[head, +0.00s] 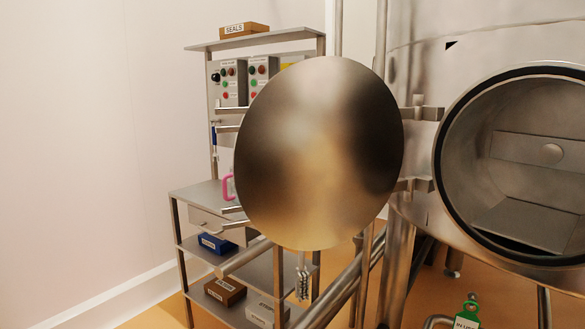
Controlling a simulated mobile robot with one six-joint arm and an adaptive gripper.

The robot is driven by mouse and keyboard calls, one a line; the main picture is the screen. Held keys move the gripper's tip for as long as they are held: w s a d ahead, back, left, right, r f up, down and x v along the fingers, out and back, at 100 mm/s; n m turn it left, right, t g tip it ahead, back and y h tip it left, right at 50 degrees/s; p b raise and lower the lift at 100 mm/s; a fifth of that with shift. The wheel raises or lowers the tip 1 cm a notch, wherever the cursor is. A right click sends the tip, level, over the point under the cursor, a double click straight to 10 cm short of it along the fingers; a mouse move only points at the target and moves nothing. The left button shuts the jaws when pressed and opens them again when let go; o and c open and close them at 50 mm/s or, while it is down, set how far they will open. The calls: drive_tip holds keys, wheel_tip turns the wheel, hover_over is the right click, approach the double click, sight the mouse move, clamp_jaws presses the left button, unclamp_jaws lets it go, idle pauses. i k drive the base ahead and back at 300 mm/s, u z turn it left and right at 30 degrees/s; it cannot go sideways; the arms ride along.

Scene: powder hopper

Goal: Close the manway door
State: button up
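The manway door (320,155) is a round, polished steel disc. It stands swung open to the left of the manway opening (530,150), on hinge arms (422,114) at its right side. The opening is a round hole with a dark rim, in the side of the steel hopper (490,40). Its inside is visible, and its right part is cut off by the picture edge. Short rods (228,128) stick out past the door's left edge. My gripper is not in view.
A steel shelf rack (205,192) stands behind the door, with control boxes (232,83), a SEALS box (244,31), a blue bin (215,243) and a brown box (225,291). A green tag (468,312) hangs below the opening. Pipes (345,285) run under the door.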

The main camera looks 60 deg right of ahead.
sight(318, 151)
drive_tip(key=z, duration=0.05)
drive_tip(key=i, duration=1.6)
drive_tip(key=z, duration=3.5)
